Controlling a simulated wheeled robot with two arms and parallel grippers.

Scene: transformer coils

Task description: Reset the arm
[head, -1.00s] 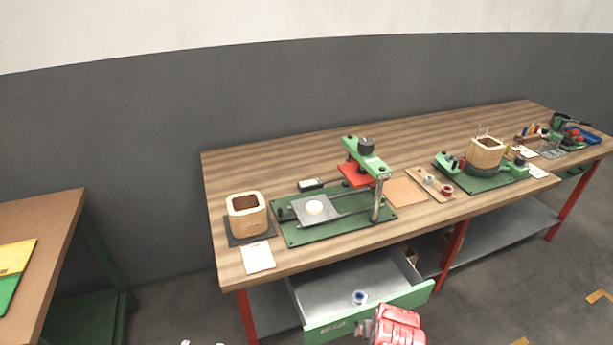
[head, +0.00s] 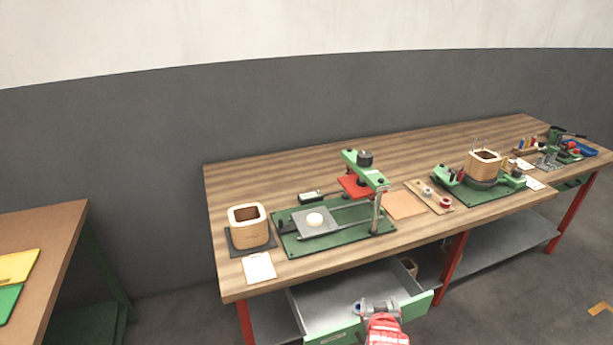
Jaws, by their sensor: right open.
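My right gripper (head: 378,306) is low in the head view, in front of the open green-fronted drawer (head: 418,305), with its red and white arm below it. Its jaws are open. A small blue and white roll (head: 359,307) shows right beside the gripper's left side, over the drawer; I cannot tell whether they touch. My left gripper is not in view.
The wooden workbench (head: 300,175) holds a square wooden coil (head: 248,226), a green press fixture (head: 335,222), a second coil on a green base (head: 482,165), tape rolls (head: 444,202) and tools. Another table (head: 50,240) stands at the left.

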